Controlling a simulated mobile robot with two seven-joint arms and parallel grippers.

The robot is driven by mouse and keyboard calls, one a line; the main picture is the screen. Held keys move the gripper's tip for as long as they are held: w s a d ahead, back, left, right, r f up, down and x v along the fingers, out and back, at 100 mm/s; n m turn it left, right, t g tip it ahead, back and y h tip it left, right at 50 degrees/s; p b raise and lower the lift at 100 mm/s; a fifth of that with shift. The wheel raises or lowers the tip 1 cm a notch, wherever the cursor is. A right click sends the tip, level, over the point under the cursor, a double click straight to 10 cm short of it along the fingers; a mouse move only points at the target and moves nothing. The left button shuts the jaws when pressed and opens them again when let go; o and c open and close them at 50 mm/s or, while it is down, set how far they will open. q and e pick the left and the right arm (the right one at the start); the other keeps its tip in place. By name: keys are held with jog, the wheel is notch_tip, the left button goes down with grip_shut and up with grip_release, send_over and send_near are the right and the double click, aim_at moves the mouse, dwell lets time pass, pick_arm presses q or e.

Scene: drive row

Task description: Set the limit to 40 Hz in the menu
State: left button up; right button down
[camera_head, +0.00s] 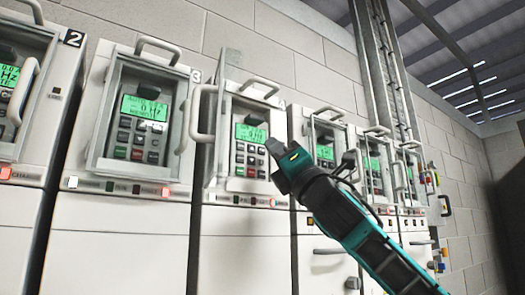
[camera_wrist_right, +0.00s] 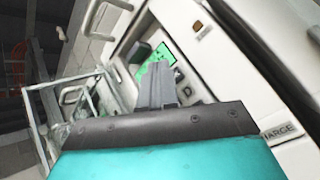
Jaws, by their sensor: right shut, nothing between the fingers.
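A drive cabinet (camera_head: 228,190) stands in the middle of the row, with a lit green display (camera_head: 250,133) and a keypad (camera_head: 246,158) below it. Its glazed cover (camera_head: 212,120) appears swung open to the left. My right gripper (camera_head: 277,151) is shut and empty, its tips just right of and in front of the keypad. I cannot tell whether they touch a key. In the right wrist view the shut fingers (camera_wrist_right: 157,85) point toward the green display (camera_wrist_right: 150,62) and hide part of the keypad. The display text is too small to read there. My left gripper is out of view.
The cabinet marked 3 (camera_head: 138,125) stands to the left with its glazed cover shut, reading Hz. Cabinet 2 (camera_head: 30,90) is further left. Several more cabinets (camera_head: 325,150) with protruding handles continue right. The open cover (camera_wrist_right: 50,110) stands out beside my right gripper.

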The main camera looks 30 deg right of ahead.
dwell(0.3)
jog(key=shift+w, duration=0.45)
jog(key=shift+w, duration=0.2)
dwell(1.1)
jog(key=shift+s, duration=0.65)
jog(key=shift+w, duration=0.15)
jog(key=shift+w, duration=0.3)
jog(key=shift+w, duration=0.35)
dwell(0.7)
dwell(0.3)
jog(key=shift+s, duration=0.8)
